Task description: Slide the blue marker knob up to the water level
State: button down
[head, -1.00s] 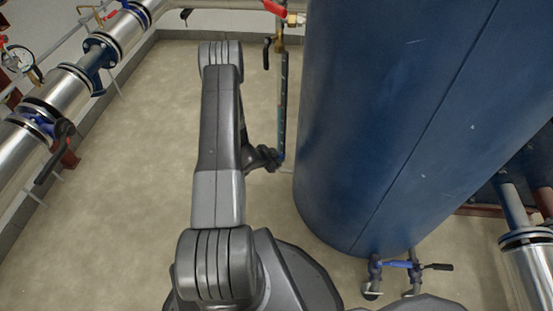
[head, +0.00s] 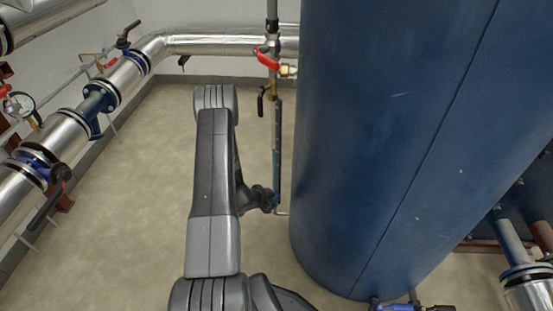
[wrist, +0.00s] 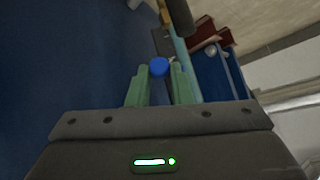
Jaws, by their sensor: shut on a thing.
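The blue marker knob (wrist: 158,67) sits between the tips of the green fingers of my gripper (wrist: 158,72) in the wrist view, and the fingers are shut on it. Behind it runs the narrow level gauge (wrist: 181,50), partly hidden by the fingers. In the head view the gauge (head: 277,150) stands upright beside the big blue tank. My gripper (head: 274,199) is at the lower end of the gauge, too small there to make out the fingers. The water level cannot be made out clearly.
The blue tank (head: 390,140) stands close to the right of the gauge. A red-handled valve (head: 267,61) and a black lever (head: 261,102) are at the gauge's top. Silver pipes (head: 70,125) run along the left. The floor (head: 140,190) between is clear.

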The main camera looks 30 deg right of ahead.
aim_at(279, 161)
jog(key=shift+r+p, duration=1.15)
jog(key=shift+r, duration=0.9)
jog(key=shift+r+p, duration=2)
jog(key=shift+r, duration=1)
jog(key=shift+r+p, duration=2.1)
jog(key=shift+r, duration=0.9)
jog(key=shift+r+p, duration=2.25)
jog(key=shift+r, duration=0.7)
